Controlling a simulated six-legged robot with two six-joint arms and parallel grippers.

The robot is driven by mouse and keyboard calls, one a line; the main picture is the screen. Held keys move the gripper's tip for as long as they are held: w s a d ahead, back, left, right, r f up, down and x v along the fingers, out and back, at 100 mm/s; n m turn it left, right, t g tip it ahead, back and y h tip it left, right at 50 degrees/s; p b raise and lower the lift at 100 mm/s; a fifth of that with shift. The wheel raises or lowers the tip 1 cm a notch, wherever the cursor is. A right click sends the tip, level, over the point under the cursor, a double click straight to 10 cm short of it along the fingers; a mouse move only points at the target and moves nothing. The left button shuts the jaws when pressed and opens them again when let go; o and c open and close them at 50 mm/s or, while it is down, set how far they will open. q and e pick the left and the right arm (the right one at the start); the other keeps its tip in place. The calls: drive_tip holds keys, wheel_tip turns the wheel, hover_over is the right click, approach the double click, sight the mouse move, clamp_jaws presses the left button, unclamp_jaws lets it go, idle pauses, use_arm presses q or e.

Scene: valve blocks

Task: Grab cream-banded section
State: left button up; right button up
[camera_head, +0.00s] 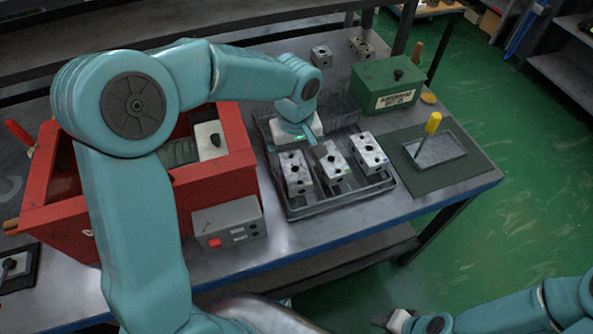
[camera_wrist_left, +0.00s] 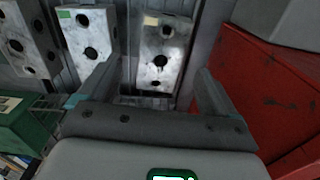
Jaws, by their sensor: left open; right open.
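Several pale valve blocks with dark holes stand in a dark metal tray (camera_head: 340,207). The block with a cream band (camera_wrist_left: 163,55) is in the middle of the left wrist view; it is the leftmost of the tray's front row in the head view (camera_head: 296,176). A green-marked block (camera_wrist_left: 88,33) and a blue-marked block (camera_head: 370,153) stand beside it. My left gripper (camera_head: 297,143) is open above the tray; in the left wrist view its fingers (camera_wrist_left: 157,70) frame the cream-banded block, apart from it. My right gripper (camera_head: 388,319) is open and empty, low in the head view.
A red box (camera_head: 215,190) stands close left of the tray, with a grey control box (camera_head: 229,224) in front. A green case (camera_head: 387,86) stands behind. A green mat (camera_head: 450,178) with a yellow-handled tool (camera_head: 433,124) lies to the right.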

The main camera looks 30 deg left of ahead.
sight(295, 168)
use_arm(q)
drive_tip(key=shift+s+a+f, duration=0.1)
drive_tip(key=shift+f, duration=0.3)
wheel_tip(295, 168, down, 5)
drive_tip(key=shift+r, duration=0.15)
drive_tip(key=shift+c, duration=0.3)
drive_tip(key=c, duration=1.4)
drive_tip(key=shift+o, duration=0.2)
drive_tip(key=shift+r, duration=0.15)
